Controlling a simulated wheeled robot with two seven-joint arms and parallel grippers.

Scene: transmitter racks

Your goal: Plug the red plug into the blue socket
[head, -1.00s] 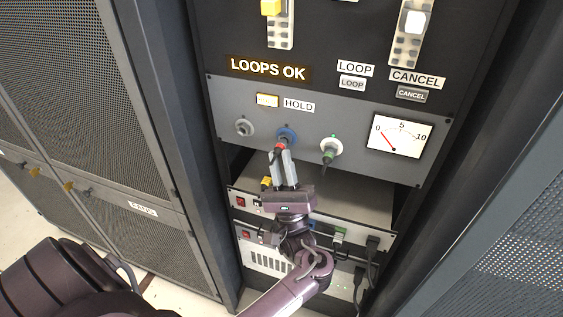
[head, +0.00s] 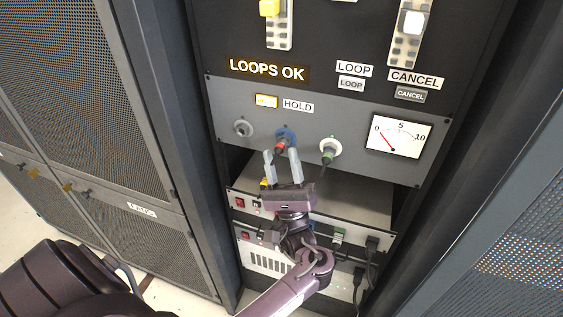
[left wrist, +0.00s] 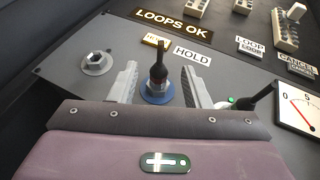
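The red plug (head: 281,145) sits at the blue socket (head: 287,133) on the grey panel and appears seated in it. In the left wrist view the plug (left wrist: 158,66) stands up from the middle of the blue socket ring (left wrist: 150,96), dark with a little red near its top. My left gripper (head: 281,153) is open, with one finger on each side of the plug and a visible gap to each. The fingers (left wrist: 159,84) also show spread in the left wrist view. My right gripper is not in view.
A dark plug with a cable sits in the green-marked socket (head: 330,147) to the right. A gauge (head: 399,135) and a lit button (head: 266,101) are on the panel. Rack units with cables lie below.

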